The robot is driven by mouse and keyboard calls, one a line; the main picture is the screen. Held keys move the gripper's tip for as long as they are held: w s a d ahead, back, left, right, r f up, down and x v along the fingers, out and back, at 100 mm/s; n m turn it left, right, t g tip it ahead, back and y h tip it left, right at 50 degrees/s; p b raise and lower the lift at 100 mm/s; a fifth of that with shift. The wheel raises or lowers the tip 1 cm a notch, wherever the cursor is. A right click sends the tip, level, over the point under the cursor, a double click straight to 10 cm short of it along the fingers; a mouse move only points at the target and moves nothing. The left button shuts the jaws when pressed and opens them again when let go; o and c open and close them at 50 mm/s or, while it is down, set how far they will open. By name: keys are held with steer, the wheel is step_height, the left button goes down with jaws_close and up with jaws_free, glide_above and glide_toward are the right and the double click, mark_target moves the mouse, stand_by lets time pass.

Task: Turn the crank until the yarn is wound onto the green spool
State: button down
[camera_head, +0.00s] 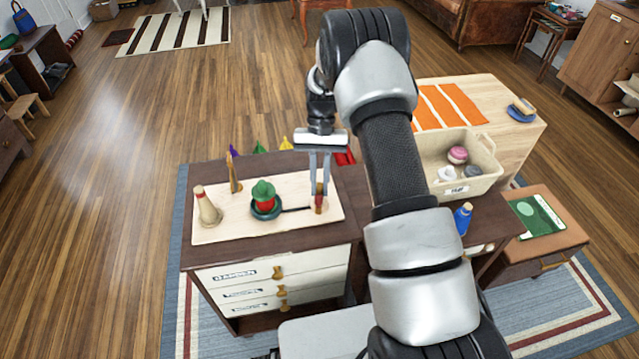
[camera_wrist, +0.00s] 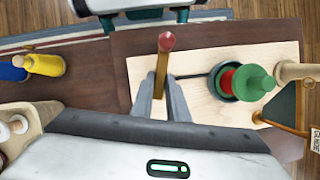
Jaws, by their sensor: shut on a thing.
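The green spool (camera_head: 264,189) stands upright near the middle of a pale wooden board (camera_head: 220,231), with red around its middle and a dark round base. It also shows in the wrist view (camera_wrist: 254,83). A thin dark crank arm (camera_head: 295,209) runs from its base to an upright wooden handle (camera_head: 319,206) with a reddish part. My gripper (camera_head: 319,188) points down and is shut on this handle. No loose yarn strand can be made out.
A tan cone-shaped piece (camera_head: 206,207) and a thin upright panel (camera_head: 233,174) stand on the board's left. A cream bin (camera_head: 484,184) with several balls and a blue bottle (camera_head: 462,219) are to the right. Small colored pointed things (camera_head: 259,147) show behind the board.

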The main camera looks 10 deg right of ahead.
steer(key=c, duration=1.7)
jaws_free()
steer(key=shift+r, duration=0.1)
steer(key=p+v, duration=0.1)
steer(key=v, duration=1.6)
steer(key=shift+w+r+p, duration=0.1)
steer(key=shift+w+p, duration=0.1)
steer(key=shift+p, duration=0.2)
